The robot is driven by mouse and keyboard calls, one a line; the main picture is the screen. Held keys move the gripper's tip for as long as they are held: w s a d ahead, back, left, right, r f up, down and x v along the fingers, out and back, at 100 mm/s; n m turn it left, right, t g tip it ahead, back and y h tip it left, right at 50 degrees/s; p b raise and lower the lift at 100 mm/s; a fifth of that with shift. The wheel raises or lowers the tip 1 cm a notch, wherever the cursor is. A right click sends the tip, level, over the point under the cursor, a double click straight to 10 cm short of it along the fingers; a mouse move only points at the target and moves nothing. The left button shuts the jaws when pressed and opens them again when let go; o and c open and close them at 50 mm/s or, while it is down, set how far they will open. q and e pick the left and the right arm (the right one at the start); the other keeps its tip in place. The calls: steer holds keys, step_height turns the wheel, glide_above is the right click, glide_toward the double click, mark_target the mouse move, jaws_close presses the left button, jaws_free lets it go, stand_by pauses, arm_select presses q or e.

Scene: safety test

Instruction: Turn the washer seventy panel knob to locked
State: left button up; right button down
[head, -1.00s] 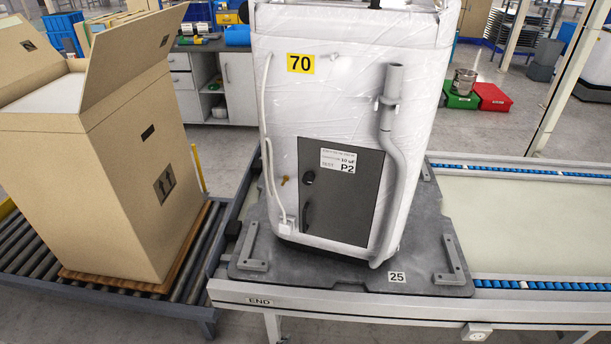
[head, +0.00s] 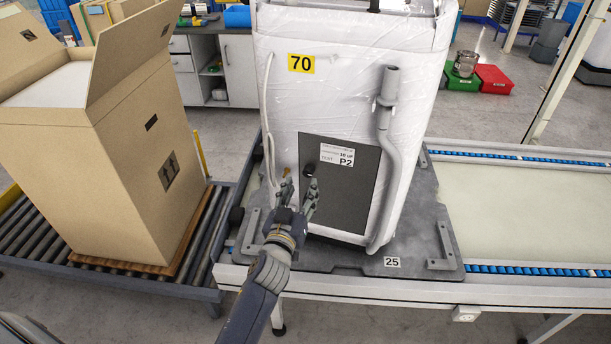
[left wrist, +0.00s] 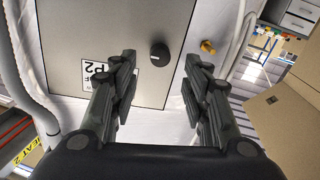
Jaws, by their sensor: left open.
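The washer (head: 345,95) is wrapped in white film with a yellow 70 label (head: 301,63) and stands on a dark pallet plate. Its grey panel (head: 352,200) carries a white P2 sticker and a round black knob (head: 310,169); the knob also shows in the left wrist view (left wrist: 160,55). My left gripper (head: 297,184) is open and empty in front of the panel's left edge. In the left wrist view the open fingers (left wrist: 160,70) stand apart on either side of the knob, short of it. The panel's lower-left handle is hidden by my gripper. My right gripper is not in view.
A brass fitting (head: 288,172) sits left of the panel, close to my left fingers; it also shows in the wrist view (left wrist: 208,47). A grey hose (head: 386,150) runs down the washer's right. A large open carton (head: 110,150) stands left on rollers.

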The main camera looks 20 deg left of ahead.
mark_target(307, 174)
arm_select(q)
steer(key=shift+w+a, duration=0.15)
steer(key=shift+w, duration=1.15)
steer(key=shift+w+a, duration=0.15)
steer(key=shift+w, duration=1.1)
jaws_close()
